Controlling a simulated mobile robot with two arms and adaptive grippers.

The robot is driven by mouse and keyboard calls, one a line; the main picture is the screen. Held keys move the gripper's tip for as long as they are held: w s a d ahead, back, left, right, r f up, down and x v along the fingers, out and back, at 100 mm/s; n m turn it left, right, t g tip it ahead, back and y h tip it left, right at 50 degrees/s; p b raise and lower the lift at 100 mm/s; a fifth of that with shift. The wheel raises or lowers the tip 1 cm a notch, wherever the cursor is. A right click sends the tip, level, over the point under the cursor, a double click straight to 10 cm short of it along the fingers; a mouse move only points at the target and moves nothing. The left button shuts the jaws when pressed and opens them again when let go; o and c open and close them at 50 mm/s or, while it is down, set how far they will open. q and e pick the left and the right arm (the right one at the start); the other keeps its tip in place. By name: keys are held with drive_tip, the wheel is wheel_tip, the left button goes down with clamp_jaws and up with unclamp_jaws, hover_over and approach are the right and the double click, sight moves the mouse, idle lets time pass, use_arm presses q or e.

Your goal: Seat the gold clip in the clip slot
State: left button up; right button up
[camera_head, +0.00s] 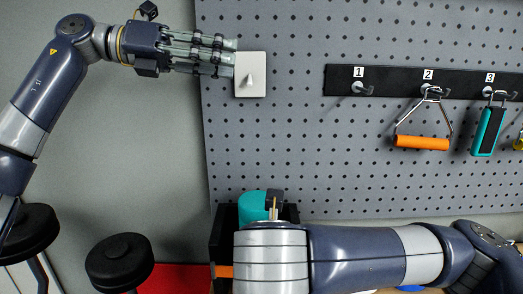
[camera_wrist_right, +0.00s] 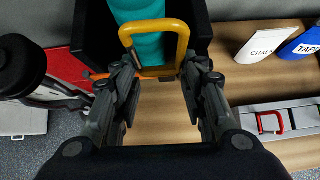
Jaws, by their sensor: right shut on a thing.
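The gold clip (camera_wrist_right: 182,45) is a rounded yellow-gold loop at the top middle of the right wrist view. My right gripper (camera_wrist_right: 160,78) is shut on its near end, and the loop sticks out beyond the fingertips, in front of a teal roll. In the head view, my right arm hides the clip and most of that gripper. A grey rail (camera_wrist_right: 250,112) with a red clip (camera_wrist_right: 270,122) on it lies at the right of the wrist view. I cannot make out the clip slot for certain. My left gripper (camera_head: 234,58) is open and empty, beside a white switch plate.
A black bin (camera_wrist_right: 92,35) holds the teal roll (camera_wrist_right: 135,10). White chalk (camera_wrist_right: 262,40) and blue tape (camera_wrist_right: 303,45) containers stand at right on the wooden surface (camera_wrist_right: 160,125). An orange-handled grip (camera_head: 422,142) and a teal tool (camera_head: 488,131) hang on the pegboard.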

use_arm(q)
drive_tip(key=s+d+f+m+g+y, duration=0.3)
drive_tip(key=s+d+f+m+y, duration=0.3)
drive_tip(key=s+d+f+y, duration=0.3)
drive_tip(key=f+y, duration=0.1)
drive_tip(key=f, duration=0.4)
drive_tip(key=s+f+m+y, duration=0.1)
drive_tip(key=f+y, duration=0.1)
drive_tip(key=f, duration=0.3)
drive_tip(key=f+y, duration=0.2)
drive_tip(key=f, duration=0.4)
drive_tip(key=shift+s+d+m+t, duration=0.2)
drive_tip(key=shift+d+m+t, duration=0.15)
drive_tip(key=shift+m+t, duration=0.05)
drive_tip(key=shift+c, duration=0.2)
clamp_jaws()
use_arm(e)
drive_tip(key=o, duration=1.2)
drive_tip(key=shift+c, duration=0.2)
